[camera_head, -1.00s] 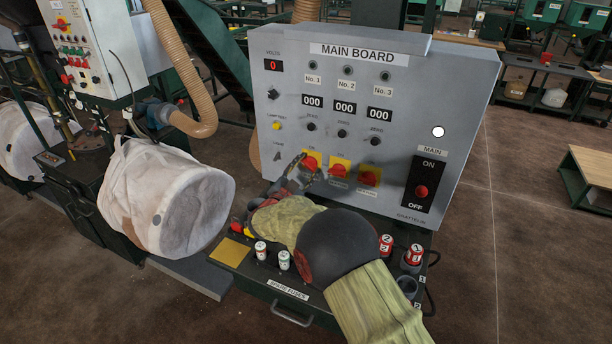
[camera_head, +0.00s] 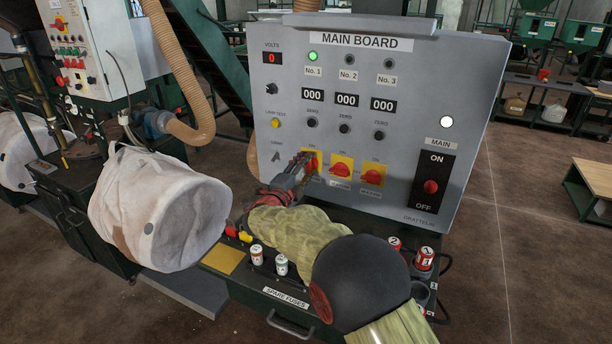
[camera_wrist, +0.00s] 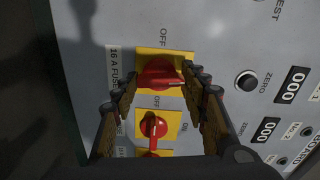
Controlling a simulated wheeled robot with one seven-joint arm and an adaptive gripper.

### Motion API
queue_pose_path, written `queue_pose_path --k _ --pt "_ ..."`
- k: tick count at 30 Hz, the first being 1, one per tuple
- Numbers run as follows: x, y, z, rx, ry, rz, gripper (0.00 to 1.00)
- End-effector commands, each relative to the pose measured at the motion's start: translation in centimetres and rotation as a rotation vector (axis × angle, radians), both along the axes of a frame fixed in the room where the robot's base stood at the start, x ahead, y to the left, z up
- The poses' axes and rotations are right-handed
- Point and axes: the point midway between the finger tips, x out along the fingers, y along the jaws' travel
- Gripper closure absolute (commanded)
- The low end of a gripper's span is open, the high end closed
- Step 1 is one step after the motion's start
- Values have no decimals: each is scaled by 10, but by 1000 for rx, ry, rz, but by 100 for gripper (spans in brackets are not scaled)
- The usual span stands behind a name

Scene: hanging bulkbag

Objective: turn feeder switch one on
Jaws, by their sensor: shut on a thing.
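The main board (camera_head: 450,80) is a grey upright panel with three red rotary switches on yellow plates. Feeder switch one (camera_head: 313,161) is the leftmost, partly hidden by my gripper (camera_head: 304,160), which is shut on its red knob. In the wrist view the red knob (camera_wrist: 158,75) sits between the two fingers of my gripper (camera_wrist: 160,80). Its handle is turned across the direction of the switch two handle (camera_wrist: 152,126). The No. 1 lamp (camera_head: 313,56) glows green. The No. 2 lamp (camera_head: 351,60) and No. 3 lamp (camera_head: 389,64) are dark.
Switch two (camera_head: 341,169) and switch three (camera_head: 373,176) are close to the right of my gripper. The main switch (camera_head: 431,187) is farther right, with a white lamp (camera_head: 446,122) above. Spare fuses (camera_head: 281,265) stand on the ledge. A white bulk bag (camera_head: 165,205) hangs left.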

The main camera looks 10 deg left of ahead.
Motion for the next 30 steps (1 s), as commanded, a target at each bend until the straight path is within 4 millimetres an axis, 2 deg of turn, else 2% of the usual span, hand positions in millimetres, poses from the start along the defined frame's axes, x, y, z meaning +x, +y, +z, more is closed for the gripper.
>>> queue_pose_path --k 9,26,27,30 --pt "0 -1 -3 118 -36 -1 82" --pt "0 -1 -3 144 -43 -1 82" --pt "0 -1 -3 144 -43 -1 55" --pt "0 -1 -3 143 -43 -1 49"
